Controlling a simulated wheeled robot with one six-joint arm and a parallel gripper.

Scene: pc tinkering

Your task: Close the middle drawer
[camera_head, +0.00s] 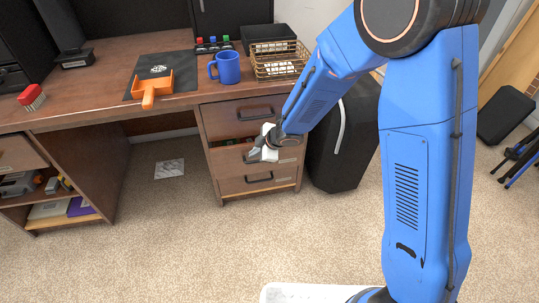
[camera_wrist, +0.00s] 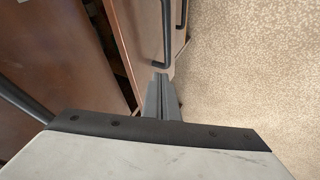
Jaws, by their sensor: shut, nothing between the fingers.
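The desk's middle drawer (camera_head: 228,159) is partly pulled out in the head view, with a dark gap showing its inside above the front. In the wrist view its front (camera_wrist: 130,28) runs along the top, with a dark bar handle (camera_wrist: 166,38). My gripper (camera_head: 258,154) is shut and empty at the drawer's front. In the wrist view the closed fingers (camera_wrist: 161,80) point at the front near the handle's end; I cannot tell whether they touch. My gripper and wrist hide part of the drawer and its handle in the head view.
The top drawer (camera_head: 225,121) and bottom drawer (camera_head: 235,186) look closed. On the desk are a blue mug (camera_head: 228,68), an orange dustpan (camera_head: 150,88) and a wire basket (camera_head: 268,70). A black case (camera_head: 345,150) stands right of the drawers. The carpet in front is clear.

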